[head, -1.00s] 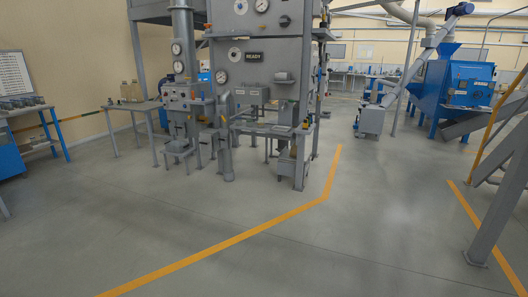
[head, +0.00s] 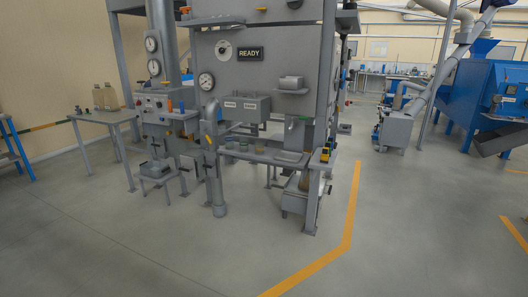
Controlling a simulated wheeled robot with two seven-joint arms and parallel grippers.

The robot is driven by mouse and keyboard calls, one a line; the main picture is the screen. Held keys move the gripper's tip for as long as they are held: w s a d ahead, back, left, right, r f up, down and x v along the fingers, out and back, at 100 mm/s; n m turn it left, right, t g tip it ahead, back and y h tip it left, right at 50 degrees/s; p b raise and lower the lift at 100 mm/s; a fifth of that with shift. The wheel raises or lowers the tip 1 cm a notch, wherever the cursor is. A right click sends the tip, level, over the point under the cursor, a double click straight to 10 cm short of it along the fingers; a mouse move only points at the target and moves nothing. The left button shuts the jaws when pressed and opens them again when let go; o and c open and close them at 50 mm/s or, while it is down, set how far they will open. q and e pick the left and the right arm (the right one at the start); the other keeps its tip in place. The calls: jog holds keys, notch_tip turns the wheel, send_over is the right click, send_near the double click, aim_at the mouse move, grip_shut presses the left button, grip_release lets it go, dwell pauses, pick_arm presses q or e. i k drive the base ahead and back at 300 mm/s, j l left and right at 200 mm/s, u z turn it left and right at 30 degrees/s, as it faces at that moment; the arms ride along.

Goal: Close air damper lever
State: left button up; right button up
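A large grey silo machine (head: 225,75) with a READY sign (head: 250,53) and round gauges stands ahead of me. A grey vertical pipe (head: 213,165) rises from the floor at its front left, with a small yellow-orange part (head: 209,139) on it. An orange part (head: 261,9) shows on the upper shelf. I cannot tell which part, if any, is the air damper lever, or its position. Neither of my grippers is in view.
A control box on a stand (head: 162,105) and a low stool-like stand (head: 156,172) are at the machine's left. A side table (head: 104,117) holds beige containers. A blue machine (head: 478,95) stands at the right. The front floor is clear, with a yellow line (head: 348,230).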

aim_at(209, 140)
jog(key=i+l+u, duration=0.1)
jog(key=i+u, duration=0.15)
jog(key=i, duration=0.3)
jog(key=i+l+u, duration=0.15)
jog(key=i+u, duration=0.15)
jog(key=i, duration=0.2)
jog(key=i+l+u, duration=0.25)
jog(key=i, duration=0.25)
jog(key=l, duration=0.1)
